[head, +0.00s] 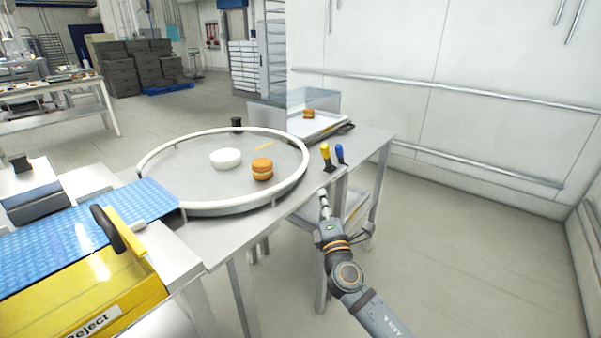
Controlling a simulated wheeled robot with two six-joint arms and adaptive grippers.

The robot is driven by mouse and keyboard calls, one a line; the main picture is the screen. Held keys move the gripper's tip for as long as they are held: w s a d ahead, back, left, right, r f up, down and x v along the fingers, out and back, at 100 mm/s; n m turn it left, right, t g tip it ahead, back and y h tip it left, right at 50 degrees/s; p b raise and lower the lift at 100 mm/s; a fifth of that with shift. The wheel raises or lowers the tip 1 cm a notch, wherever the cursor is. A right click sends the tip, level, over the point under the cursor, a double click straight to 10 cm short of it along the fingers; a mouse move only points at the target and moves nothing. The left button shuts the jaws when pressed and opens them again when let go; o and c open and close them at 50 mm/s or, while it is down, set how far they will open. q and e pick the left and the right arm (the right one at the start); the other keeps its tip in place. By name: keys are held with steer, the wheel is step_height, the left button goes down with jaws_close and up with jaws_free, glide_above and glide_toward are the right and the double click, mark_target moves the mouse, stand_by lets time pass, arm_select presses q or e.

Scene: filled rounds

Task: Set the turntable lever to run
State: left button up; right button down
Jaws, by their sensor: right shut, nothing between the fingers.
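The round grey turntable (200,177) with a raised white rim stands on a metal table. A white bowl (225,158) and a filled round (262,169) sit on it. Two levers stand at the table's right edge: one with a yellow handle (325,152) and one with a blue handle (340,153). I cannot tell which is the turntable lever, nor read any run mark. My right gripper (323,196) is shut and empty, just below and in front of the yellow-handled lever. I cannot tell whether it touches it. My left gripper is out of view.
A blue belt (90,233) and a yellow bin marked Reject (100,290) stand at the left. A clear-covered tray (312,122) with another filled round (309,113) is behind the levers. A white wall with rails bounds the right; the floor before it is clear.

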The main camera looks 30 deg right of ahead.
mark_target(327, 158)
steer(key=shift+a+r, duration=0.15)
steer(key=shift+r, duration=0.15)
steer(key=p+x, duration=0.1)
steer(key=x, duration=0.9)
steer(key=shift+w+d+r+p, duration=0.15)
steer(key=shift+d+p, duration=0.05)
steer(key=shift+p, duration=0.2)
steer(key=shift+w+d+r, duration=0.15)
steer(key=shift+d+r, duration=0.05)
steer(key=shift+d, duration=0.35)
steer(key=shift+w+d+r, duration=0.2)
steer(key=shift+d+r, duration=0.05)
steer(key=shift+d, duration=0.3)
steer(key=shift+d+r, duration=0.1)
steer(key=shift+d, duration=0.2)
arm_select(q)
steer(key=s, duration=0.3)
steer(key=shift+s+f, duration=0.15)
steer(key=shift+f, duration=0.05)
arm_select(e)
steer(key=shift+w+d, duration=0.15)
arm_select(q)
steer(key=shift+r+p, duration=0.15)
steer(key=shift+p, duration=0.2)
arm_select(e)
steer(key=shift+r, duration=0.1)
